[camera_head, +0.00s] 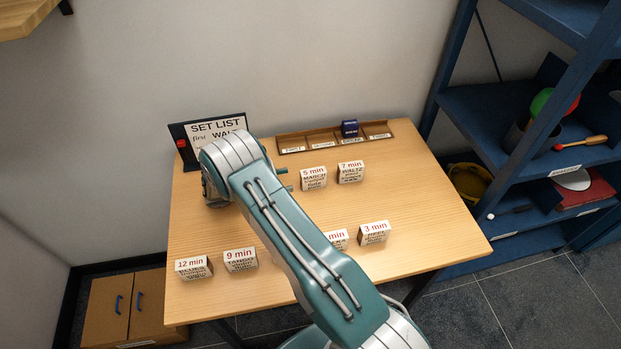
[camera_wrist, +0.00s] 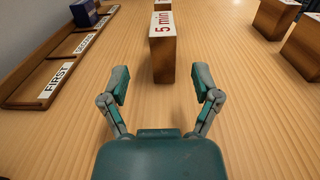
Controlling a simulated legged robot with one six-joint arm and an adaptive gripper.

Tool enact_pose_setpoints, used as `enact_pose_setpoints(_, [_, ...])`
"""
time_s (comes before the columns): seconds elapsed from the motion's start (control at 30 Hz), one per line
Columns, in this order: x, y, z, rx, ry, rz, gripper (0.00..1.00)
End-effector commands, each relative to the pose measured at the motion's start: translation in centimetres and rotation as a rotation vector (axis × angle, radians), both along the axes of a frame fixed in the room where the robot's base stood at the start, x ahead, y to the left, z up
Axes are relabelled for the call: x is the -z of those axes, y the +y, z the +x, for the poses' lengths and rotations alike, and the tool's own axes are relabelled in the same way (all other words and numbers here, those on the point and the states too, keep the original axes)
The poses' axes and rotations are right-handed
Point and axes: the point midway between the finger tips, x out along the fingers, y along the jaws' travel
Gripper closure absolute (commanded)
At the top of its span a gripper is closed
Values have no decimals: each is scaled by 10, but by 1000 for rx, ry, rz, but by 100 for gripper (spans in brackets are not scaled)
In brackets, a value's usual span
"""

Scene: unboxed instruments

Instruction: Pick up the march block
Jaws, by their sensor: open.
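The march block (camera_head: 313,178) is a white-topped block marked "5 min" and "MARCH", upright on the table near the rack. In the wrist view the march block (camera_wrist: 162,60) stands straight ahead, its wooden side facing me and its "5 min" top turned sideways. My gripper (camera_wrist: 162,85) is open, its two fingers spread on either side of the line to the block. The block is just beyond the fingertips, with nothing between them. In the head view my gripper (camera_head: 286,180) shows only as small fingertips left of the block; my arm hides the rest.
The waltz block (camera_head: 351,172) stands close behind the march block. A wooden rack (camera_head: 307,136) with labelled slots holds a dark blue block (camera_head: 349,128). A set list sign (camera_head: 215,128) stands at back left. Several more blocks line the front, one partly hidden by my arm.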

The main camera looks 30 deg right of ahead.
Motion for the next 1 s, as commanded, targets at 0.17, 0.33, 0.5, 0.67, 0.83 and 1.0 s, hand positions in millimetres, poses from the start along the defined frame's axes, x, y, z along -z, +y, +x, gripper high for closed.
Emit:
enact_pose_setpoints(0.17, [-1, -29, -8, 3, 1, 0, 20])
enact_pose_setpoints(0.33, [-1, -39, -11, 2, 0, 1, 20])
enact_pose_setpoints(0.5, [-2, -57, -17, 4, 2, 1, 20])
enact_pose_setpoints(0.67, [-2, -81, -24, 4, -1, 2, 20])
enact_pose_setpoints(0.83, [-3, -87, -25, 1, 0, 1, 20])
enact_pose_setpoints(1.0, [-2, -87, -25, 1, 0, 1, 47])
